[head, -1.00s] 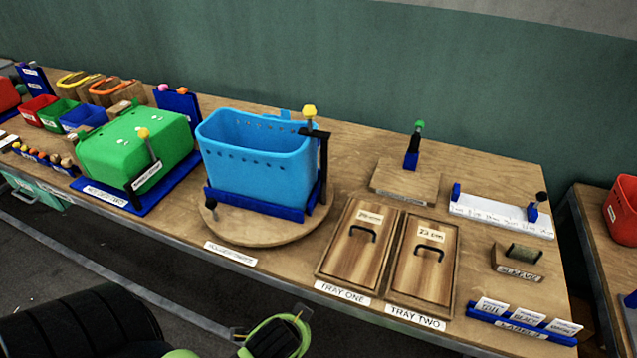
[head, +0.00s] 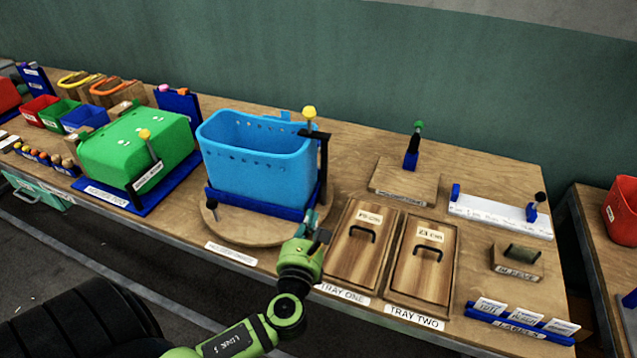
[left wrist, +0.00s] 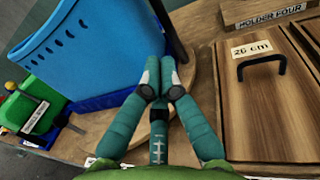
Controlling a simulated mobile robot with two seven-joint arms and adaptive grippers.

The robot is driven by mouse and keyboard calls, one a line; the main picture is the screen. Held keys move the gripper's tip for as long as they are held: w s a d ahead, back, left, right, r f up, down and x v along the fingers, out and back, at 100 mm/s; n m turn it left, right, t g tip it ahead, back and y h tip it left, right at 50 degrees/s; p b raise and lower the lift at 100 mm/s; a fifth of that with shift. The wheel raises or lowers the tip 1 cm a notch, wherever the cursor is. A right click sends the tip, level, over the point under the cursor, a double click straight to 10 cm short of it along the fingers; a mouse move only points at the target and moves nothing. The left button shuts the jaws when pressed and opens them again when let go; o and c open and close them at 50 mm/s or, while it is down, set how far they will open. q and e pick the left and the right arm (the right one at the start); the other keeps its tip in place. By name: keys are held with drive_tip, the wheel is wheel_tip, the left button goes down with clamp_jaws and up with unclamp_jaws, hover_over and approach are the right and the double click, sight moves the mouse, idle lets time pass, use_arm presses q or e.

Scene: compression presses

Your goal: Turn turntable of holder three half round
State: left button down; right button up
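Holder three is a round wooden turntable (head: 250,232) with a blue cradle (head: 255,203) that bears a tall blue bin (head: 255,150). A small black knob (head: 211,204) stands at the turntable's left front. A clamp post with a yellow knob (head: 309,112) stands at the bin's right. My left gripper (head: 312,222) is at the turntable's right front edge. In the left wrist view, its teal fingers (left wrist: 159,80) point toward the turntable rim and their tips lie close together. I cannot tell whether they touch it or hold anything. My right gripper is not in view.
Tray one (head: 352,258) and tray two (head: 425,265) lie just right of the turntable. A green bin (head: 138,150) on a blue base stands to its left. Holder four (head: 405,182) with its upright clamp is behind the trays. A green wall runs behind the bench.

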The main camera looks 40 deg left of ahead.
use_arm(q)
drive_tip(key=p+x, duration=0.2)
drive_tip(key=x, duration=0.9)
drive_tip(key=shift+w+a, duration=0.2)
drive_tip(key=shift+w, duration=0.1)
drive_tip(key=shift+w, duration=0.2)
